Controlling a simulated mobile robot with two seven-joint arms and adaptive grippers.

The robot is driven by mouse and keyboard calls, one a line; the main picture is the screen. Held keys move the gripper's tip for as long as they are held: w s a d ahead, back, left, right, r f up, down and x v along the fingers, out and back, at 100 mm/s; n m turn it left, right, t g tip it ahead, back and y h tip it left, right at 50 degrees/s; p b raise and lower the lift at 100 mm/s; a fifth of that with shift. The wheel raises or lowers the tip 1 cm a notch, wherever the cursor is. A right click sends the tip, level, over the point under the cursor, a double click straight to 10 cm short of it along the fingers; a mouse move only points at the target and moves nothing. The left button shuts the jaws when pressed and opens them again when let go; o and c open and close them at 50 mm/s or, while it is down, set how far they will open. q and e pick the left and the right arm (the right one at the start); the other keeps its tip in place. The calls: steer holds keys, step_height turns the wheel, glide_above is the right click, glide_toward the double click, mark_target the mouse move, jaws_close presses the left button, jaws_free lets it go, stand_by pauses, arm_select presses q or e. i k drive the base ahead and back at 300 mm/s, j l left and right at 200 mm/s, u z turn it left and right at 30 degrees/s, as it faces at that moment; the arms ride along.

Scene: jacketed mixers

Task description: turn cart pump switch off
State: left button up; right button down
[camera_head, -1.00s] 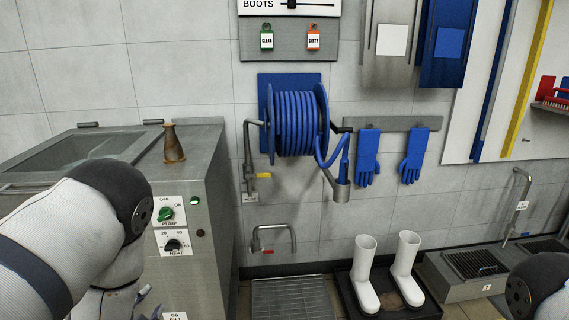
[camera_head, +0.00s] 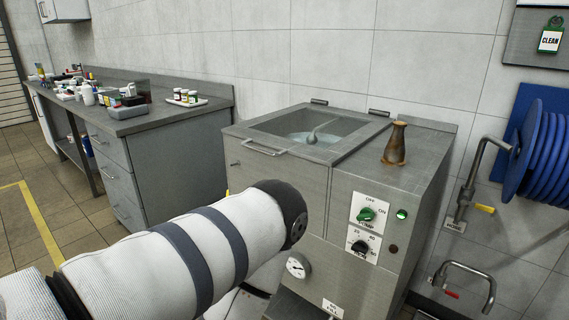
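The pump switch (camera_head: 366,214) is a green knob on a white plate marked OFF and ON, on the front of the grey steel cart (camera_head: 400,190). A green lamp (camera_head: 402,214) glows to its right. A black HEAT knob (camera_head: 360,247) sits below it, with a dark red lamp beside it. My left arm reaches in from the lower left and ends in view left of the panel. Its gripper is not visible; the arm's forward part hides the cart's lower left front. My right gripper is not in view.
A bench (camera_head: 160,119) with bottles stands at the left. A blue hose reel (camera_head: 545,155) and wall pipes (camera_head: 470,280) are at the right.

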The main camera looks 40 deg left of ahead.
mark_target(366, 215)
steer(key=i+l+u, duration=0.1)
steer(key=i+u, duration=0.15)
steer(key=u, duration=0.25)
steer(key=i+l+u, duration=0.15)
steer(key=u, duration=0.3)
steer(key=i+l+u, duration=0.3)
steer(key=u, duration=0.2)
